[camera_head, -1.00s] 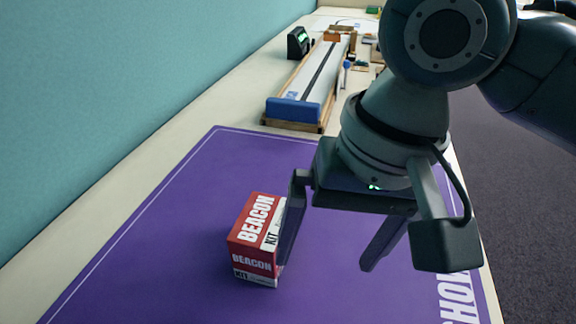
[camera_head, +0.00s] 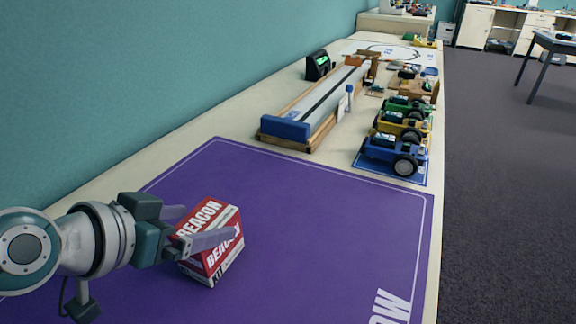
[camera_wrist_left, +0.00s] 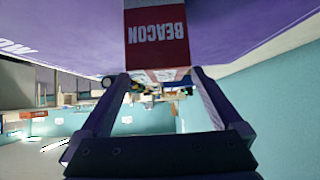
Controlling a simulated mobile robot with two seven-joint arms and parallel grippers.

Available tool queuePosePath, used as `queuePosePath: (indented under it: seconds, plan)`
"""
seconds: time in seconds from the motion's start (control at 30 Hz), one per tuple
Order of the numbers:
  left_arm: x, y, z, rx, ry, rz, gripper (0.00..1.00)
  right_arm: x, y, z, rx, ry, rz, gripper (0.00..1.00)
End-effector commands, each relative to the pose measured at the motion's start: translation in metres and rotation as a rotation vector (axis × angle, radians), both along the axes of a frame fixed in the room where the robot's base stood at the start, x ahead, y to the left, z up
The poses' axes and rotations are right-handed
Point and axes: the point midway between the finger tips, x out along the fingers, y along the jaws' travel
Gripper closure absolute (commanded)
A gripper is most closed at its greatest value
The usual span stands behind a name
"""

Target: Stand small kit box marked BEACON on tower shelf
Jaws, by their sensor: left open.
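The red and white kit box (camera_head: 211,268) marked BEACON is on the purple mat, turned at an angle. My left gripper (camera_head: 205,228) is open, coming in from the left. In the head view one finger crosses in front of the box and the other is partly hidden behind it. In the left wrist view the box (camera_wrist_left: 157,35) appears upside down at the top, in line with the gap between the open fingers (camera_wrist_left: 158,75). Contact cannot be told. No tower shelf can be made out. My right gripper is out of view.
The purple mat (camera_head: 330,220) is clear right of the box. Beyond it are a long track with a blue end block (camera_head: 285,129), a small dark display (camera_head: 318,66) and several model cars, including a blue one (camera_head: 392,152). A teal wall runs along the left.

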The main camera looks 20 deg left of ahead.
Motion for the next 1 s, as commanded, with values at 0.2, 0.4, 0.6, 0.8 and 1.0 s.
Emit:
queuePosePath:
  seconds: [0.2, 0.4, 0.6, 0.8, 1.0]
  plan:
    - [0.022, 0.0, -0.02, -0.003, -0.002, 0.002, 0.0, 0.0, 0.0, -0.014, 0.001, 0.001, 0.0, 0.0]
    - [0.041, -0.002, -0.034, -0.002, 0.0, 0.001, 0.0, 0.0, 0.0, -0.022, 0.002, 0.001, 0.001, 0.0]
    - [0.043, -0.002, -0.033, 0.001, 0.001, 0.001, 0.0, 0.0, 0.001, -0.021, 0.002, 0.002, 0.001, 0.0]
    - [0.043, -0.002, -0.033, 0.001, 0.001, 0.001, 0.17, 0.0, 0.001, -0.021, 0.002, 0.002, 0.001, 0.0]
    - [0.042, -0.001, -0.033, 0.001, 0.001, 0.001, 0.39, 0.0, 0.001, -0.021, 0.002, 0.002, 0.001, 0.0]
